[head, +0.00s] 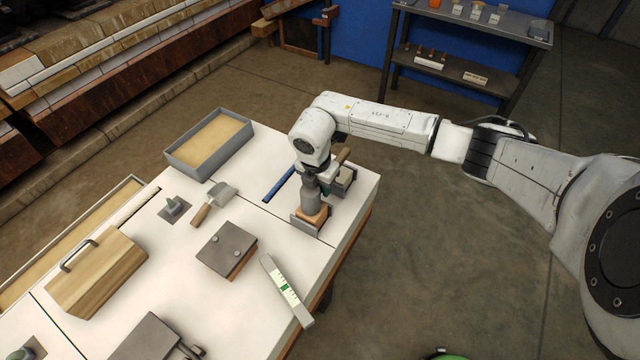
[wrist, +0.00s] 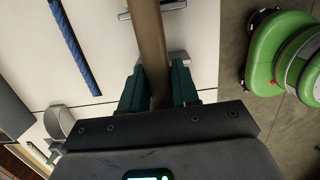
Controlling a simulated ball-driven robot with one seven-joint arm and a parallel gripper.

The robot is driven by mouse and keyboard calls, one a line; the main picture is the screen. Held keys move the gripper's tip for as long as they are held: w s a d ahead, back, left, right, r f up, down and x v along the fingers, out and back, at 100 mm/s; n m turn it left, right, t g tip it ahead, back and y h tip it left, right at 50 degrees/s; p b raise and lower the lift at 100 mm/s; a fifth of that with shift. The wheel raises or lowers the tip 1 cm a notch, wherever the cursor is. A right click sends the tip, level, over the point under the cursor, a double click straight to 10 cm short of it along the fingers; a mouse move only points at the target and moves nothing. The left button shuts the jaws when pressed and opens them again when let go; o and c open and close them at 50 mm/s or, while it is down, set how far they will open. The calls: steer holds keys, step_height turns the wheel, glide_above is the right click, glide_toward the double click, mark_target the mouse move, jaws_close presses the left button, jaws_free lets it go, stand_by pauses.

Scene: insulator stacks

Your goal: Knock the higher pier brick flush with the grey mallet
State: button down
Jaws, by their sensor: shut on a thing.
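My gripper (head: 326,187) is low over the right end of the white table, its dark green fingers closed around the mallet's brown wooden handle (head: 343,155). The handle (wrist: 150,50) runs between the fingertips (wrist: 158,84) in the wrist view. The mallet's grey head (head: 311,189) is over an orange pier brick (head: 313,215) in a grey holder; I cannot tell whether they touch. A second pier (head: 344,180) stands behind and to the right, partly hidden by my gripper and the handle. I cannot tell which brick is higher.
A blue strip (head: 278,185) lies left of the piers. A trowel (head: 214,201), a grey-topped brick block (head: 227,248), a spirit level (head: 286,290) and a sand tray (head: 209,146) are on the table. A green wheeled machine (wrist: 288,52) is on the floor.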

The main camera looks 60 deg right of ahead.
steer(key=shift+f+b, duration=0.4)
steer(key=shift+f, duration=0.45)
stand_by(1.2)
steer(key=shift+r+p, duration=3.35)
steer(key=shift+r, duration=0.25)
steer(key=shift+r+p, duration=0.8)
steer(key=shift+r, duration=3.25)
